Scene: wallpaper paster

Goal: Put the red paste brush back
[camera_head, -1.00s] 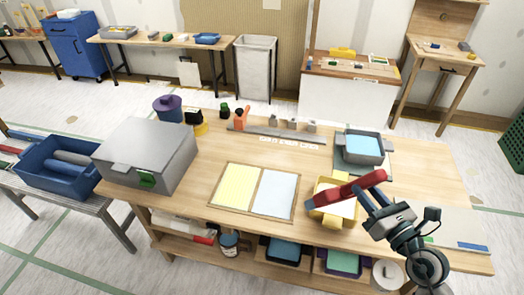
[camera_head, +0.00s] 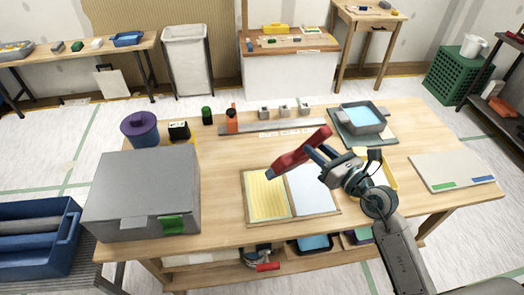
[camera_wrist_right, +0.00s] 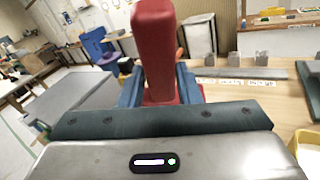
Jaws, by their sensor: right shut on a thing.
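The red paste brush (camera_head: 297,150) is held in my right gripper (camera_head: 322,152), above the table (camera_head: 225,150), near the far edge of a framed board with a yellow sheet (camera_head: 268,195) and a pale blue sheet (camera_head: 312,188). In the right wrist view the brush (camera_wrist_right: 155,45) stands up between the two blue fingers (camera_wrist_right: 160,88), which are shut on it. A grey rail (camera_head: 262,127) at the table's back carries several small grey holders (camera_head: 284,110), with white labels in front. My left gripper is not in view.
A grey box (camera_head: 145,190) with a green latch stands at the table's left, a purple pot (camera_head: 140,128) behind it. An orange bottle (camera_head: 232,120) stands by the rail. A blue-filled tray (camera_head: 362,118) is at the back right. A yellow tray (camera_head: 388,172) is partly hidden by my arm.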

